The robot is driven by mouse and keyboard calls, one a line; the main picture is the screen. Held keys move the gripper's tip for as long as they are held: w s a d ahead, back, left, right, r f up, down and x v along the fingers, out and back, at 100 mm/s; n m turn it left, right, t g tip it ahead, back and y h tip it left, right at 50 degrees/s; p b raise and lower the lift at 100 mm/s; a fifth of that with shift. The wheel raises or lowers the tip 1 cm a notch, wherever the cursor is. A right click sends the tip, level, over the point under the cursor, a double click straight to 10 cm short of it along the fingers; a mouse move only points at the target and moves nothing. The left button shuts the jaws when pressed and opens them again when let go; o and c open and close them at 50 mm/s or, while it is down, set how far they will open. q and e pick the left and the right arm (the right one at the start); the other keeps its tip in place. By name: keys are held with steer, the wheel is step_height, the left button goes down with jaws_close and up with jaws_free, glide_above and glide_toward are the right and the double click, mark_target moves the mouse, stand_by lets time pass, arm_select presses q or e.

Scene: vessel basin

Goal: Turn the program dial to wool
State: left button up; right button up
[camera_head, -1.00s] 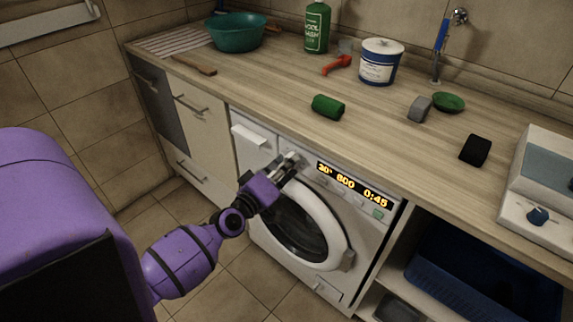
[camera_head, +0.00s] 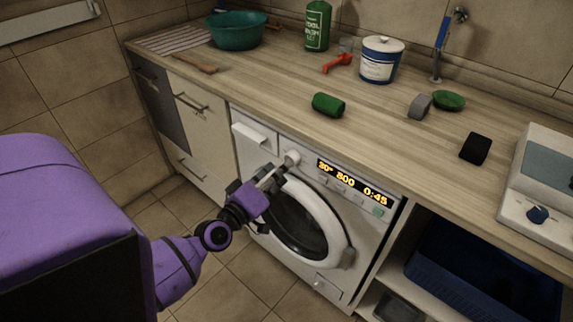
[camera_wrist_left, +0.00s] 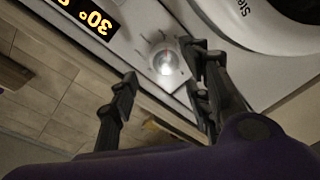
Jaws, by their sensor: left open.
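The program dial (camera_head: 291,158) is a round pale knob on the white washing machine's front panel, left of the lit display (camera_head: 352,182). The display reads about 30°, 800 and 0:45. My left gripper (camera_head: 275,174) is open and empty, just in front of and below the dial, apart from it. In the left wrist view the dial (camera_wrist_left: 164,60) shows a small red mark and printed ticks around it; its program labels are too small to read. The open left fingers (camera_wrist_left: 163,85) show on either side below it. My right gripper is in neither view.
The round washer door (camera_head: 300,225) is shut, below the dial. The detergent drawer (camera_head: 252,133) is left of it. The wooden countertop (camera_head: 260,90) above holds a green basin (camera_head: 237,31), a green roll (camera_head: 328,105) and other items. A blue crate (camera_head: 480,275) sits on the lower right shelf.

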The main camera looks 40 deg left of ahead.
arm_select(q)
steer(key=s, duration=0.7)
steer(key=shift+d, duration=0.15)
steer(key=s+d+f+m+g+h+p, duration=0.3)
steer(key=s+d+f+m+g, duration=0.1)
steer(key=s+d+f+m, duration=0.4)
steer(key=s+d+f+m+g+y+p, duration=0.1)
steer(key=s+d+f+m+g+p, duration=0.1)
steer(key=s, duration=0.7)
steer(key=s+d+f+m+g+y+p, duration=0.1)
steer(key=s+d+g+p, duration=0.2)
steer(key=s, duration=0.6)
steer(key=d+p, duration=0.2)
steer(key=d, duration=0.1)
steer(key=shift+s+d+f+m, duration=0.35)
steer(key=shift+d+m, duration=0.05)
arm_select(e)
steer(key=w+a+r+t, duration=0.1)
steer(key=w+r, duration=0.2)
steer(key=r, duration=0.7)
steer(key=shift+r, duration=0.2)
